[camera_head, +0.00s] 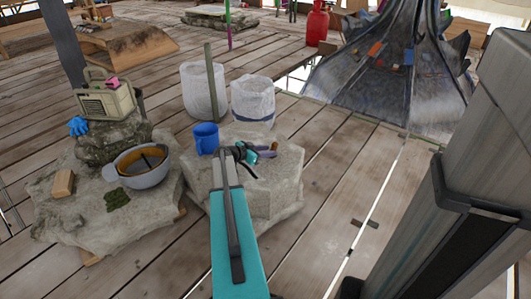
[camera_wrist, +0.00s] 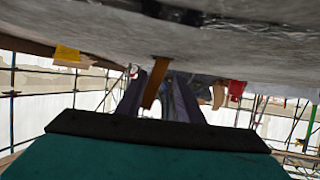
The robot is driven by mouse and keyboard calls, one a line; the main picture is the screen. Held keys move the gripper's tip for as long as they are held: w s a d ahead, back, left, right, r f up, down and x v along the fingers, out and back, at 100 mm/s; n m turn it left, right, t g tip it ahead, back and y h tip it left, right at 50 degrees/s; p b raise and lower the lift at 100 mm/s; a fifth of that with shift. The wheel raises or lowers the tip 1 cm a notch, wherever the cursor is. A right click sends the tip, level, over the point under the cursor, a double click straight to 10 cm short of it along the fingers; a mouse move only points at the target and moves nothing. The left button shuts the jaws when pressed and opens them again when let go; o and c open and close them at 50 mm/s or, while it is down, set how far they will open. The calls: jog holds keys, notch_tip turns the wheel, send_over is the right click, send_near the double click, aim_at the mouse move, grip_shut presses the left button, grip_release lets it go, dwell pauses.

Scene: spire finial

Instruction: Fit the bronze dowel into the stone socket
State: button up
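My gripper (camera_head: 266,152), with purple fingers, is at the end of my teal arm, low over the right part of a pale stone block (camera_head: 275,185). In the wrist view the fingers of my gripper (camera_wrist: 158,88) stand apart at their bases. A narrow bronze-brown piece (camera_wrist: 154,84), probably the dowel, shows between them, slightly tilted and near the left finger. I cannot tell whether the fingers touch or grip it. It is too small to make out clearly in the head view. I cannot make out a socket opening in either view.
A blue mug (camera_head: 206,138) stands on the block just left of my gripper. Two white sacks (camera_head: 253,101) stand behind. A grey bowl (camera_head: 145,168) and a radio (camera_head: 105,97) are on rocks at the left. A grey stone-like surface (camera_wrist: 230,35) fills the top of the wrist view.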

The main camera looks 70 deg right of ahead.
jog(key=shift+r, duration=0.35)
jog(key=shift+r, duration=0.1)
jog(key=shift+w+a+r, duration=0.2)
jog(key=shift+a, duration=0.1)
jog(key=p+v, duration=0.2)
jog(key=v, duration=0.7)
jog(key=shift+w+a+p, duration=0.15)
jog(key=shift+a+p, duration=0.05)
jog(key=shift+p, duration=0.2)
jog(key=shift+v, duration=0.9)
jog(key=shift+f, duration=0.1)
